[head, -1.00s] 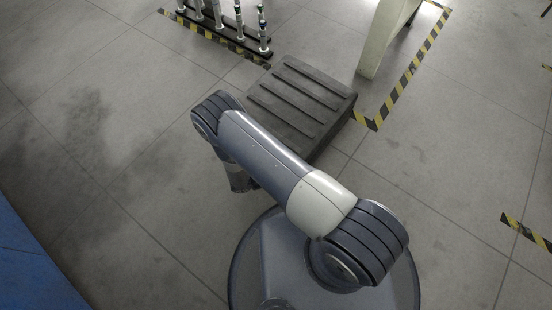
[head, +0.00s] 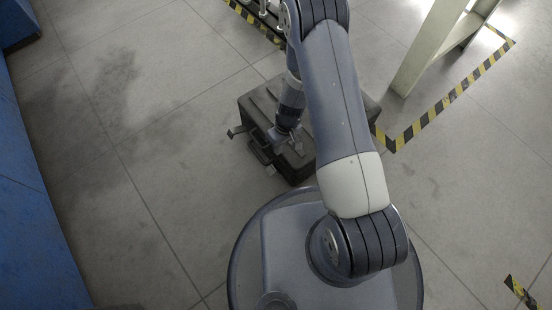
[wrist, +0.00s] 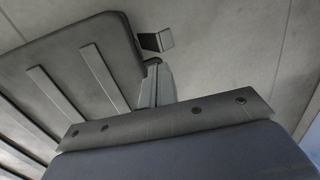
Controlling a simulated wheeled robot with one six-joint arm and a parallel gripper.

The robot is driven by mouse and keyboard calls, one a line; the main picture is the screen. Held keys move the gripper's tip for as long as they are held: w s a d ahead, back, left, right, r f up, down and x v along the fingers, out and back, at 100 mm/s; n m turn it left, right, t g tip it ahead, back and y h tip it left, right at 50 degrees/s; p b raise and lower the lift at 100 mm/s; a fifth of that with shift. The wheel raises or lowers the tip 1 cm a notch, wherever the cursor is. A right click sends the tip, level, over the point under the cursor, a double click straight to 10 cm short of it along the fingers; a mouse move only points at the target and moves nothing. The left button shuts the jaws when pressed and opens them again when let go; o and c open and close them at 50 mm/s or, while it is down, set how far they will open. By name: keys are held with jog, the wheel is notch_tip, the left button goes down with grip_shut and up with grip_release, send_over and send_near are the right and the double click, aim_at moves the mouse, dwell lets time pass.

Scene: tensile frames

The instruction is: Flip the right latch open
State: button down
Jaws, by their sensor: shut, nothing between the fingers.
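A dark ribbed case (head: 258,102) lies on the floor in the head view, partly hidden by my arm; its lid also fills the left of the wrist view (wrist: 70,60). One latch (head: 237,131) sticks out from the left end of its near side. A handle (head: 261,153) is to the right of that latch. My gripper (head: 294,146) points down over the near edge, right of the handle. In the wrist view its fingers (wrist: 153,72) are shut and empty, beside the lid edge. A flap-like latch (wrist: 157,40) stands out just beyond them.
A rack with posts (head: 265,12) stands at the top, partly behind my arm. A pale stand leg (head: 425,50) is at upper right, inside yellow-black floor tape (head: 440,108). A blue structure (head: 35,200) runs down the left. Floor left of the case is clear.

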aim_at(273, 166)
jog(key=b+x, duration=0.1)
jog(key=x, duration=0.2)
jog(key=b+x, duration=0.1)
jog(key=x, duration=0.2)
jog(key=w+b+x, duration=0.1)
jog(key=b+x, duration=0.1)
jog(key=x, duration=0.1)
jog(key=shift+f, duration=0.45)
jog(key=shift+a+r+t+p, duration=0.1)
jog(key=shift+t+p, duration=0.25)
jog(key=shift+t, duration=0.05)
